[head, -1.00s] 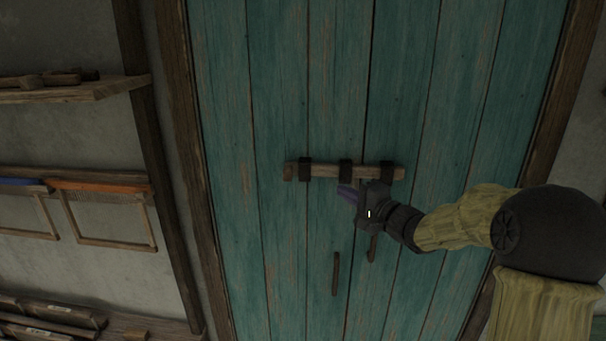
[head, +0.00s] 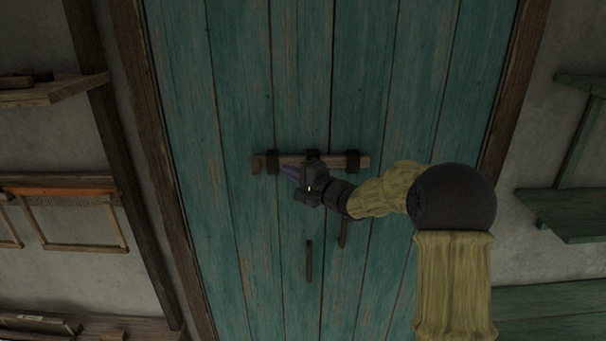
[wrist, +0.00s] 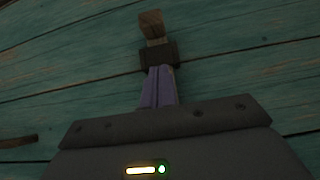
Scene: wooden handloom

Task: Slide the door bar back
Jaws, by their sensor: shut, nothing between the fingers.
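The wooden door bar (head: 333,161) lies across the teal plank door (head: 240,90) in the head view, running through three dark brackets and spanning the seam. Its left end has a short block (head: 257,166). My gripper (head: 287,171) is shut and empty, its purple fingers just below the bar, between the left and middle brackets. In the wrist view the fingers (wrist: 158,88) point toward one bracket (wrist: 158,55), with the bar's end block (wrist: 151,25) beyond it. The fingers hide part of the bar there; I cannot tell whether they touch it.
Two upright door handles (head: 309,260) (head: 343,234) sit below the bar. A wooden shelf (head: 50,91) and a hanging frame (head: 75,220) are on the left wall. A green shelf (head: 570,212) is at the right. The door above the bar is clear.

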